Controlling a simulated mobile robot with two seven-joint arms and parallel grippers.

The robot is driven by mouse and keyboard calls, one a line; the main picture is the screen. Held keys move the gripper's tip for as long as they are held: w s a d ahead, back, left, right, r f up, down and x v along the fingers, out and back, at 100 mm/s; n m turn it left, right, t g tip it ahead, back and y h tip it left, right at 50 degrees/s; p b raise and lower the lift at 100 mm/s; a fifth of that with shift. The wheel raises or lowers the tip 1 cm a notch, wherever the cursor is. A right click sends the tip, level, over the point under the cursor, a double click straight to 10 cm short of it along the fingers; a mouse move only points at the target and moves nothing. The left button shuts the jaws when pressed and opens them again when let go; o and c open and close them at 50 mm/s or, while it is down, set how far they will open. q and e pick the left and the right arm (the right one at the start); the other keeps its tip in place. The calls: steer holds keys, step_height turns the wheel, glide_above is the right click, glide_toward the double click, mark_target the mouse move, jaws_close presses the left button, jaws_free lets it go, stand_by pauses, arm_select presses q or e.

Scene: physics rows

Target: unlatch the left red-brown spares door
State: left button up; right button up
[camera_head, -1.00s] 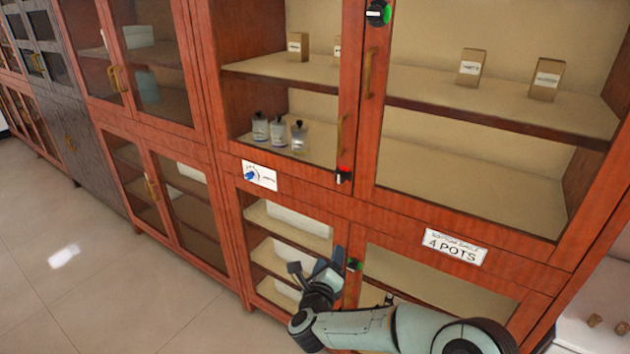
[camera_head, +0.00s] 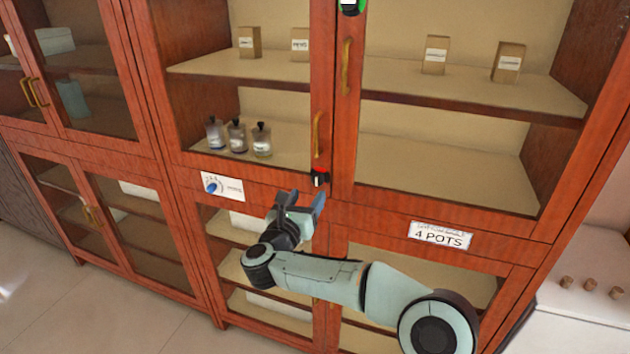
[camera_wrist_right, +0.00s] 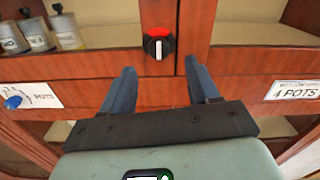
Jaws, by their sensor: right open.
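The left red-brown door (camera_head: 323,82) of the upper cabinet is closed, with a brass handle (camera_head: 318,135) near its right edge. A black latch knob (camera_head: 319,179) sits at the bottom of that edge. In the right wrist view the knob (camera_wrist_right: 158,46) has a red patch around its top and an upright white mark. My right gripper (camera_head: 304,203) is open and empty just below the knob. In the wrist view its two blue fingers (camera_wrist_right: 160,78) stand either side of and below the knob, apart from it. My left gripper is out of view.
The right door has its own brass handle (camera_head: 346,66) and a green-marked knob (camera_head: 350,5) above. A blue-dial sign (camera_head: 222,187) and a 4 POTS sign (camera_head: 440,235) are on the frame. Several bottles (camera_head: 237,137) stand behind the left glass. My right arm covers part of the lower doors.

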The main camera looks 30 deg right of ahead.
mark_target(316, 182)
steer(key=p+x, duration=0.1)
steer(key=x, duration=0.6)
steer(key=shift+w+p, duration=0.15)
steer(key=shift+p, duration=0.2)
steer(key=c, duration=1)
